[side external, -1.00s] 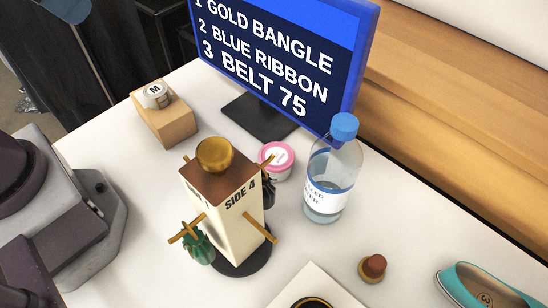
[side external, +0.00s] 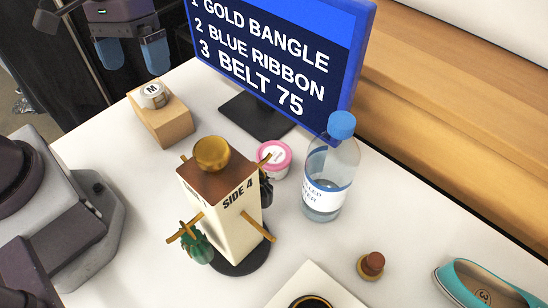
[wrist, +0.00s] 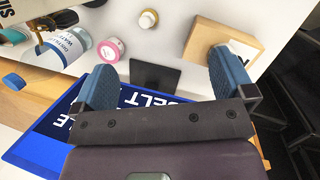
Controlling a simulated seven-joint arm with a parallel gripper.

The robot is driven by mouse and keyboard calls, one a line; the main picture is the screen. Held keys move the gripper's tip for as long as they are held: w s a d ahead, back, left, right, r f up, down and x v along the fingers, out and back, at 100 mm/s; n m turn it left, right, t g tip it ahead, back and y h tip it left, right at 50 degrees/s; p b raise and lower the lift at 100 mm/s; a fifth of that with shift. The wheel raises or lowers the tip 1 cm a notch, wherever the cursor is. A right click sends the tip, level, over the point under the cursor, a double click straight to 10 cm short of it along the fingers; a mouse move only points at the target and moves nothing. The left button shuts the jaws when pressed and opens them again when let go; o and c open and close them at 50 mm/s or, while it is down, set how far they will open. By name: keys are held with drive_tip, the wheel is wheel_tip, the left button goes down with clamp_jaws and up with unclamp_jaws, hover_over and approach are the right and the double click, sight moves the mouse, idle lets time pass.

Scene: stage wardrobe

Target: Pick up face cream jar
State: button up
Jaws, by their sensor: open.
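A small white tub with a pink lid rim (side external: 273,158), which looks like the face cream jar, stands upright on the white table behind the post stand marked SIDE 4 (side external: 232,210). The stand partly hides its left side. In the wrist view the tub (wrist: 111,49) shows beyond the fingers, left of centre. My gripper (side external: 132,55) is open and empty, high at the upper left in the side view, apart from the tub. Its two blue fingers (wrist: 163,60) are spread wide in the wrist view.
The monitor (side external: 285,65) stands behind the tub. A clear water bottle (side external: 328,185) stands close to its right. A wooden block (side external: 170,122) carries a round item marked M (side external: 153,95). A brown-topped stopper (side external: 371,266) and teal shoe (side external: 480,284) are at right.

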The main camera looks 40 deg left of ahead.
drive_tip(key=w+d+f+n+g+h, duration=0.35)
drive_tip(key=f+n+h, duration=0.2)
drive_tip(key=f, duration=0.35)
drive_tip(key=n+t+h, duration=0.5)
drive_tip(key=n+h, duration=0.4)
drive_tip(key=h, duration=0.1)
hover_over(262, 145)
drive_tip(key=a, duration=0.5)
wheel_tip(262, 145, down, 4)
drive_tip(key=shift+m+g, duration=0.25)
drive_tip(key=shift+g, duration=0.1)
drive_tip(key=f, duration=0.7)
drive_tip(key=shift+w+d+f, duration=0.2)
drive_tip(key=shift+d+f, duration=0.05)
drive_tip(key=shift+f, duration=0.05)
drive_tip(key=d, duration=0.6)
drive_tip(key=shift+s+d, duration=0.15)
drive_tip(key=shift+d, duration=0.2)
drive_tip(key=shift+c, duration=0.2)
drive_tip(key=shift+r, duration=0.1)
drive_tip(key=c, duration=1)
